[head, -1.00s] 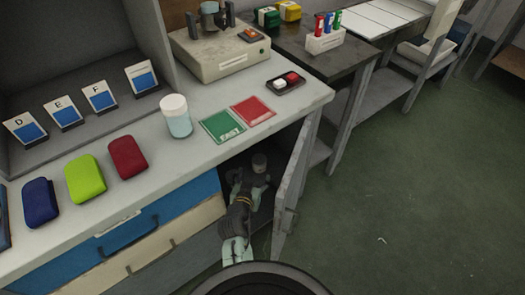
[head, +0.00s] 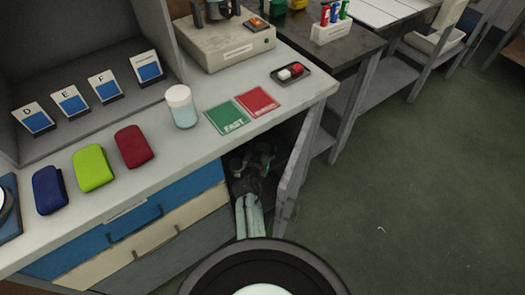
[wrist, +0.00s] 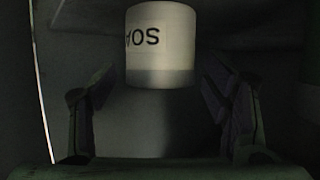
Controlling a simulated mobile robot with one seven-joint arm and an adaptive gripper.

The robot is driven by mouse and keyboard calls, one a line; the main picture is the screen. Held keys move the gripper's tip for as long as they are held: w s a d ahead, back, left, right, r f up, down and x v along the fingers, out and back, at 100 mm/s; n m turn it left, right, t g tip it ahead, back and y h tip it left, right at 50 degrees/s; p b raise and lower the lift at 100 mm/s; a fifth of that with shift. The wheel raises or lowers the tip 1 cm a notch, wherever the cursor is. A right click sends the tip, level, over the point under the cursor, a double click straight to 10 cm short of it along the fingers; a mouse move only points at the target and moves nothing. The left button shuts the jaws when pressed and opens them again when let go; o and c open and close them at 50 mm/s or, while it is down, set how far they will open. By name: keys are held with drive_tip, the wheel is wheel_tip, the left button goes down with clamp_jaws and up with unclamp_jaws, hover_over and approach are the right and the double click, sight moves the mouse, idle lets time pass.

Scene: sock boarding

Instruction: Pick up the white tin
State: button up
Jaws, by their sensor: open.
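My gripper (wrist: 155,92) is open, with one finger to each side below the tin in the picture. The tin is ahead of the fingers, and I see no contact. In the head view my arm reaches into the dark open cupboard under the counter; I cannot clearly make out the tin there.
The cupboard door (head: 299,165) stands open to the right of my arm. Blue and cream drawers (head: 150,215) are to the left. On the counter above are a white-lidded jar (head: 182,108), green and red cards (head: 228,117) and coloured pouches (head: 93,168). Green floor is clear at right.

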drive_tip(key=shift+w+f, duration=0.1)
drive_tip(key=shift+w, duration=0.15)
drive_tip(key=shift+c, duration=0.4)
drive_tip(key=c, duration=1.2)
